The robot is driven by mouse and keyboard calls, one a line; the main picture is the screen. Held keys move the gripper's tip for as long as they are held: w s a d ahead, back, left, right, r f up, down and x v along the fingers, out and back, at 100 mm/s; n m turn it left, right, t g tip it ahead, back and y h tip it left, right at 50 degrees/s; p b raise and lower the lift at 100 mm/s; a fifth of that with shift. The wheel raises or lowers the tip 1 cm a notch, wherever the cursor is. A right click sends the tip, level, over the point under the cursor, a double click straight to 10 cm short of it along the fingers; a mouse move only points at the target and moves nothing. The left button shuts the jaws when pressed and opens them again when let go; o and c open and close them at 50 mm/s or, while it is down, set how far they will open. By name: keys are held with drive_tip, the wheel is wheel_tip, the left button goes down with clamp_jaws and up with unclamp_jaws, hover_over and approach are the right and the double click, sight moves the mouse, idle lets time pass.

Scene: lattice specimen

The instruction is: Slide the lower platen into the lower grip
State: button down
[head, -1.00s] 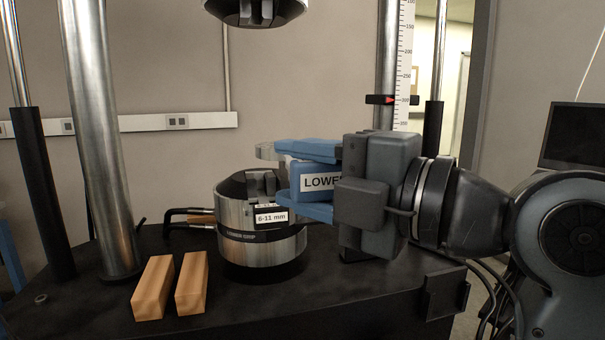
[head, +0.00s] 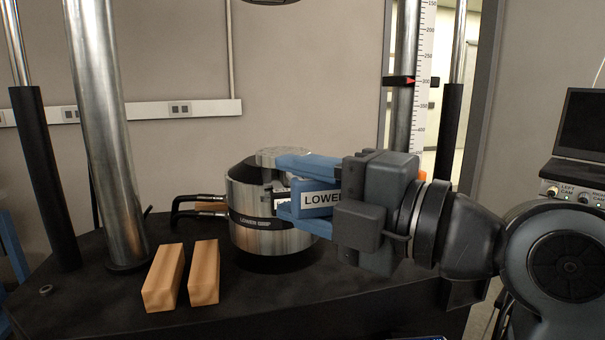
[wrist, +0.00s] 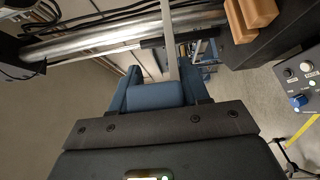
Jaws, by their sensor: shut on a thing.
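The lower grip (head: 262,232) is a shiny metal cylinder with a black band, standing on the black machine table. My gripper (head: 306,184) is shut on the lower platen's blue block (head: 318,198), labelled "LOWE…". The platen's round metal disc (head: 281,155) shows at the top of the lower grip, just left of the blue fingers. The fingers hide most of the grip's jaws, so I cannot tell how far the platen's stem sits in them. In the wrist view the blue block (wrist: 153,93) lies between the blue fingers.
Two wooden blocks (head: 164,277) (head: 204,272) lie at the front left of the black table (head: 90,300). Black hex keys (head: 190,207) stick out left of the grip. A thick steel column (head: 95,130) stands at left, and a scale (head: 423,80) at right.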

drive_tip(key=shift+f+b, duration=0.3)
drive_tip(key=shift+f, duration=0.75)
drive_tip(key=shift+w+a+p, duration=0.2)
drive_tip(key=shift+w+p, duration=0.1)
drive_tip(key=shift+w, duration=0.5)
drive_tip(key=shift+f+b, duration=0.1)
drive_tip(key=shift+b, duration=0.5)
drive_tip(key=shift+w, duration=0.15)
drive_tip(key=shift+w+a+b, duration=0.25)
drive_tip(key=shift+w+b, duration=0.25)
drive_tip(key=shift+w, duration=0.25)
drive_tip(key=shift+w+a+b, duration=0.2)
drive_tip(key=shift+w+b, duration=0.25)
drive_tip(key=shift+w, duration=0.4)
drive_tip(key=shift+w+a+b, duration=0.25)
drive_tip(key=shift+w+b, duration=0.25)
drive_tip(key=shift+w, duration=0.25)
drive_tip(key=shift+w+a+b, duration=0.2)
drive_tip(key=shift+w+b, duration=0.3)
drive_tip(key=shift+w, duration=0.25)
